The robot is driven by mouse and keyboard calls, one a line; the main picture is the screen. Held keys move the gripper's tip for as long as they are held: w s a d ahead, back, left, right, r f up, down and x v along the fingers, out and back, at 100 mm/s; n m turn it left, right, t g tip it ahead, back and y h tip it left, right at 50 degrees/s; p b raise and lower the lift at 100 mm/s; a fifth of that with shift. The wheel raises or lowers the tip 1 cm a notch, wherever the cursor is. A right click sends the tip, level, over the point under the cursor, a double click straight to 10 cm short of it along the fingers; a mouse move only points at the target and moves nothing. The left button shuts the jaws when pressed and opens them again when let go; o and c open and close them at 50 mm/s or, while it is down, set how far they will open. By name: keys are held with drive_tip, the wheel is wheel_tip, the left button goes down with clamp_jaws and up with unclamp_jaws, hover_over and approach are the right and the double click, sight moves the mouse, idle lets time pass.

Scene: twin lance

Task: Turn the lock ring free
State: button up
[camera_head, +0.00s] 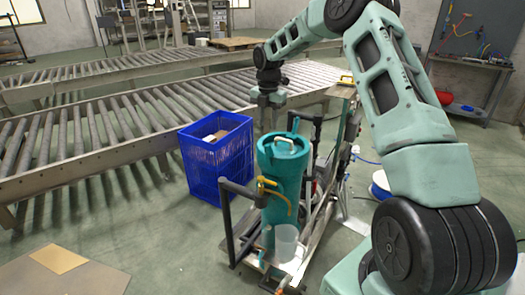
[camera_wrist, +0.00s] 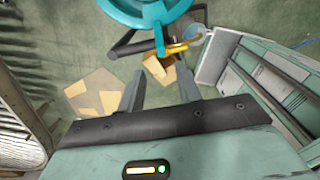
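A teal upright canister (camera_head: 281,190) stands on a small cart, with a teal ring-like rim (camera_head: 268,150) and a pale curved handle (camera_head: 287,142) on top. A short teal tab (camera_head: 295,124) rises at its far side. In the wrist view, the teal round top (camera_wrist: 128,10) is cut off by the upper edge, and a teal tab (camera_wrist: 159,40) points down from it. I cannot tell which part is the lock ring. My gripper (camera_wrist: 160,88) is open and empty, its two fingers apart. In the head view, my gripper (camera_head: 267,122) hangs above and behind the canister, apart from it.
A yellow valve with a hose (camera_head: 272,187) is on the canister's front. The cart's black handle (camera_head: 228,215) and a clear cup (camera_head: 286,240) are near. A blue crate (camera_head: 214,160) and roller conveyors (camera_head: 120,125) stand left. Open floor (camera_head: 160,245) lies front left.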

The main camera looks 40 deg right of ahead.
sight(268, 158)
wheel_tip(268, 158, down, 13)
drive_tip(key=p, duration=0.3)
drive_tip(key=shift+f, duration=0.1)
drive_tip(key=shift+s, duration=0.1)
clamp_jaws()
